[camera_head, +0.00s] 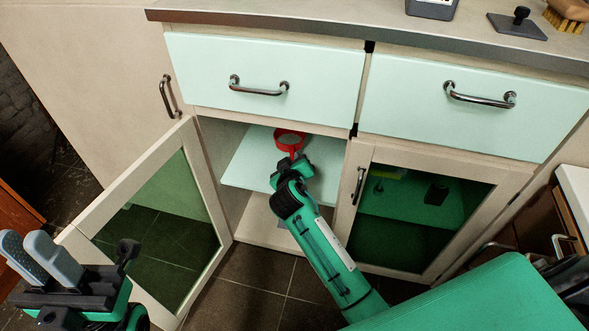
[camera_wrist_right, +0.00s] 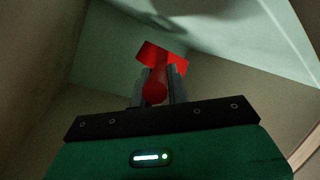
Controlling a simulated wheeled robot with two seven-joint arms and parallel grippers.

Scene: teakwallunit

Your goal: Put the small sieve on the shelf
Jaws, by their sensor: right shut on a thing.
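The small sieve (camera_head: 290,136) is red with a round rim, inside the open left compartment of the cabinet, over the pale green shelf (camera_head: 245,165). My right gripper (camera_head: 296,160) reaches into the compartment and is shut on the sieve's handle. In the right wrist view the red handle of the sieve (camera_wrist_right: 156,88) stands between the two fingers (camera_wrist_right: 156,90), with its head beyond them. I cannot tell whether the sieve touches the shelf. My left gripper (camera_head: 30,255) is at the lower left, outside the cabinet, away from the sieve; its finger gap is unclear.
The left glass door (camera_head: 200,180) stands open beside my right arm. The right glass door (camera_head: 345,225) is shut. Two mint drawers (camera_head: 265,75) are shut above. A lower cabinet floor (camera_head: 262,222) lies below the shelf. The counter (camera_head: 330,25) holds a brush (camera_head: 570,12).

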